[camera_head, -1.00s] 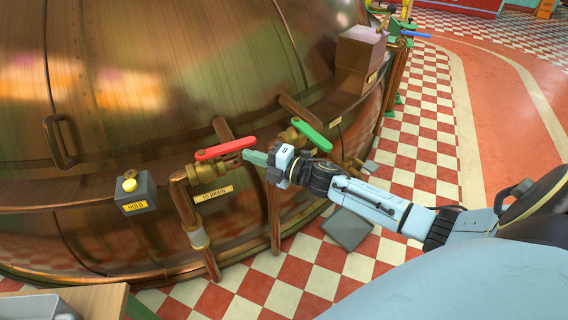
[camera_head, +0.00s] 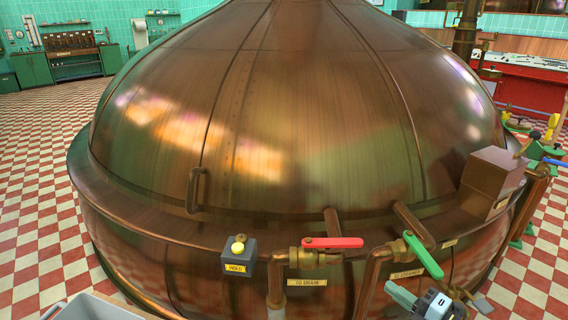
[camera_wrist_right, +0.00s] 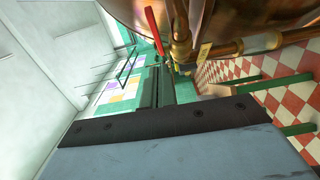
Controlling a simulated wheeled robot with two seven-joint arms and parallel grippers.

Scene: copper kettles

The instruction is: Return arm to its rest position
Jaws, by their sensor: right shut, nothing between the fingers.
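My right gripper (camera_head: 398,294) shows at the bottom edge of the head view, right of centre, with teal fingers and a pale blue-grey body. It is shut with nothing held. It is below the green valve lever (camera_head: 423,255) and apart from the red valve lever (camera_head: 333,242). The red lever lies roughly level above the "TO DRAIN" label (camera_head: 307,282); the green one slants down to the right. In the right wrist view the red lever (camera_wrist_right: 155,36) shows at the top, beyond my gripper's body. My left gripper is not in view.
The large copper kettle (camera_head: 300,120) fills the middle. A grey box with a yellow button (camera_head: 238,248) is on its rim, and a brown box (camera_head: 492,182) is at right. A grey tray (camera_head: 100,306) is at bottom left. Checkered floor (camera_head: 40,220) is open at left.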

